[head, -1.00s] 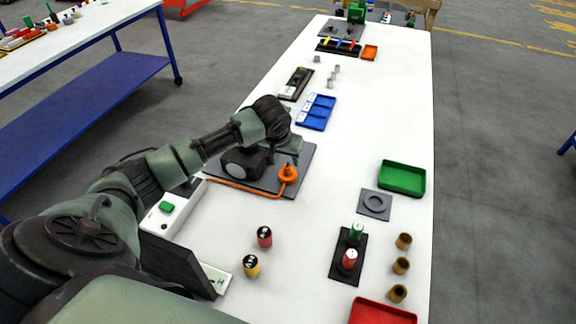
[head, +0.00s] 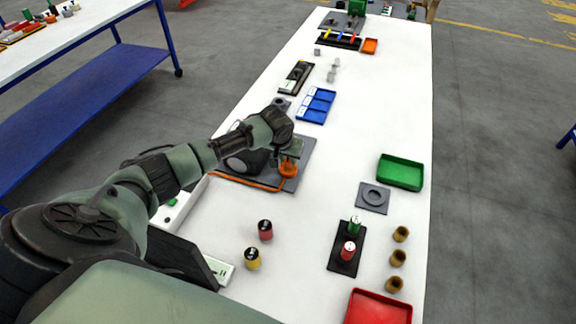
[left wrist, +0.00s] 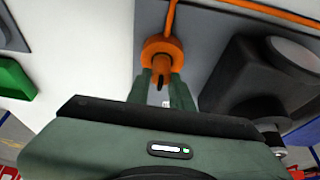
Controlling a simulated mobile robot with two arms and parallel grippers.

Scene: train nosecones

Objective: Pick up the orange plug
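The orange plug (head: 288,169) stands on a grey plate (head: 297,183) near the middle of the table, with an orange cable running left from it. My left gripper (head: 289,152) is right at the plug from above and partly hides its top. In the left wrist view the plug (left wrist: 162,50) lies at the tips of the left gripper (left wrist: 161,82). The two green fingers are apart, one on each side of the plug's narrow upper part, with gaps visible. I cannot tell whether either finger touches it. My right gripper is not in view.
A dark round-faced machine (head: 245,160) on the plate stands close left of the plug. A blue tray (head: 316,105) lies behind, a green tray (head: 401,172) to the right. Red (head: 265,230) and yellow (head: 252,258) cylinders stand in front.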

